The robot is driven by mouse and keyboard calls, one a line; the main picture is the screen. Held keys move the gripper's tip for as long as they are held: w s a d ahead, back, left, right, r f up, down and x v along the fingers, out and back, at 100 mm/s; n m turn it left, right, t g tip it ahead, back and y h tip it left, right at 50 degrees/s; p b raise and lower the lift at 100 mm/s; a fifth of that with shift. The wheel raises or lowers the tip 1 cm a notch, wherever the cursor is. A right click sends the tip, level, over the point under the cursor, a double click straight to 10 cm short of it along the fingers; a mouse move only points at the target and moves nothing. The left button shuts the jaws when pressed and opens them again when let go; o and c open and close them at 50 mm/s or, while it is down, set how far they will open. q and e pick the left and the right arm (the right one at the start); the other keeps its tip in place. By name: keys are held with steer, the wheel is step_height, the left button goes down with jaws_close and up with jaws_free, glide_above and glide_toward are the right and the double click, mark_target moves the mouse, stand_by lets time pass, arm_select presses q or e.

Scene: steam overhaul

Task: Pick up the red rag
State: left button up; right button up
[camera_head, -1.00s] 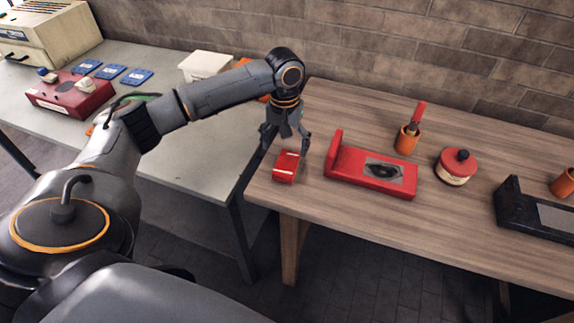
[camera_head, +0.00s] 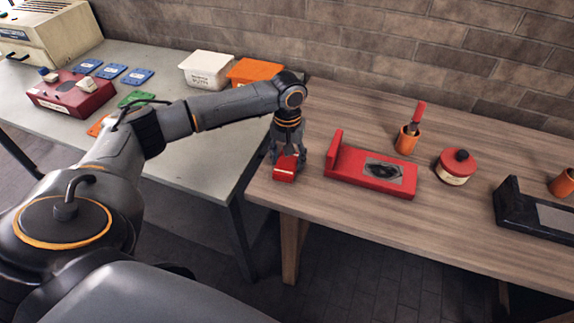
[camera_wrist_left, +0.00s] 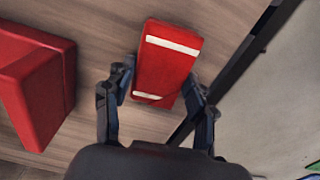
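The red rag (camera_head: 285,168), a folded block with pale stripes, lies near the left end of the wooden table. My left gripper (camera_head: 287,158) is low over it, pointing down. In the left wrist view the rag (camera_wrist_left: 166,62) lies between the two spread fingers of the left gripper (camera_wrist_left: 158,82). One finger is on each side, close to the rag's edges; I cannot tell whether they touch it. The rag is still on the table. My right gripper is out of view.
A red block-shaped fixture (camera_head: 370,170) stands just right of the rag, and its upright end is near the gripper. A grey table (camera_head: 205,165) adjoins on the left.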

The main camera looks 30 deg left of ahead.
mark_target(288, 160)
arm_select(q)
steer(key=shift+r, duration=0.15)
steer(key=shift+r, duration=0.2)
step_height(288, 160, up, 2)
steer(key=shift+w+r, duration=0.1)
steer(key=shift+r, duration=0.05)
steer(key=s+r, duration=0.1)
steer(key=s+d+r, duration=0.1)
steer(key=r, duration=0.1)
steer(key=s+d+r, duration=0.1)
steer(key=s+r, duration=0.1)
steer(key=shift+r, duration=0.2)
steer(key=s+d+r, duration=0.4)
steer(key=s, duration=0.4)
steer(key=shift+s+d+r, duration=0.25)
steer(key=shift+d+r, duration=0.05)
steer(key=shift+d, duration=0.05)
